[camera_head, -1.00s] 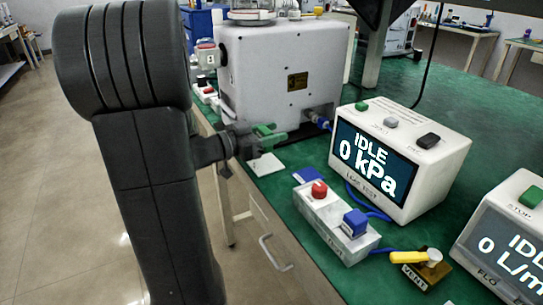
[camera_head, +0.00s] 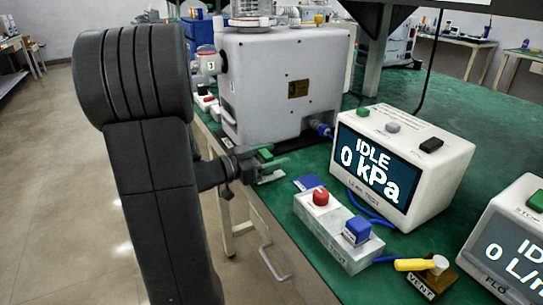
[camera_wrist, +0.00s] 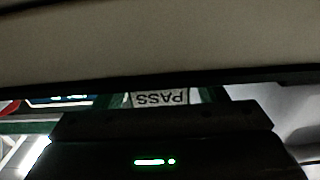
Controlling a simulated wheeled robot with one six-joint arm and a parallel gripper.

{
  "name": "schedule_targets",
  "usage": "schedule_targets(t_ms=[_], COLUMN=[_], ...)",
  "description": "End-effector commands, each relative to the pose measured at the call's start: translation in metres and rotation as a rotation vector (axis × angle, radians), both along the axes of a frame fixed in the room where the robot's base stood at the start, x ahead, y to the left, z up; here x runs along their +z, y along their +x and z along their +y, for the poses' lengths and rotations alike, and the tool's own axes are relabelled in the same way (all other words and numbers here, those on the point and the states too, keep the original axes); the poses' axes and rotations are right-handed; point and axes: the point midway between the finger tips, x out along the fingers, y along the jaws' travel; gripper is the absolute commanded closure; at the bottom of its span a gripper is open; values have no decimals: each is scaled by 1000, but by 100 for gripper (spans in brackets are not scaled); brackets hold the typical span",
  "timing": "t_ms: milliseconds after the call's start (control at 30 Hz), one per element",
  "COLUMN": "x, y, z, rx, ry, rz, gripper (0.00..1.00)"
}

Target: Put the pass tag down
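The pass tag (camera_wrist: 160,98) shows in the wrist view as a white label reading PASS, upside down, with green at its sides. In the head view, its green part (camera_head: 265,154) shows at my gripper (camera_head: 270,166). My gripper appears shut on the tag, low over the table's left edge, in front of the white pump housing. A pale patch under the fingers is mostly covered by them. Whether the tag touches the surface cannot be made out.
A switch box (camera_head: 338,232) with red and blue buttons stands to the right. Behind it is a leak test display (camera_head: 405,165) reading IDLE 0 kPa. A blue card (camera_head: 307,183) lies nearby. The white pump housing (camera_head: 280,85) is just behind. A yellow-handled vent valve (camera_head: 428,275) is front right.

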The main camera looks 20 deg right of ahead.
Motion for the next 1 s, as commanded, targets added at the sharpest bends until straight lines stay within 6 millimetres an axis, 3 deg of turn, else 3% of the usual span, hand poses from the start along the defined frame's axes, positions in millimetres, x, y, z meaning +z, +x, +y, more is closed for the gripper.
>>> schedule_targets(t_ms=[333, 800, 1000], x=[4, 5, 4], y=[0, -6, -9], z=[8, 92, 114], rx=[3, 4, 2], ry=[0, 0, 0], rz=[1, 2, 1], gripper=[35, 35, 35])
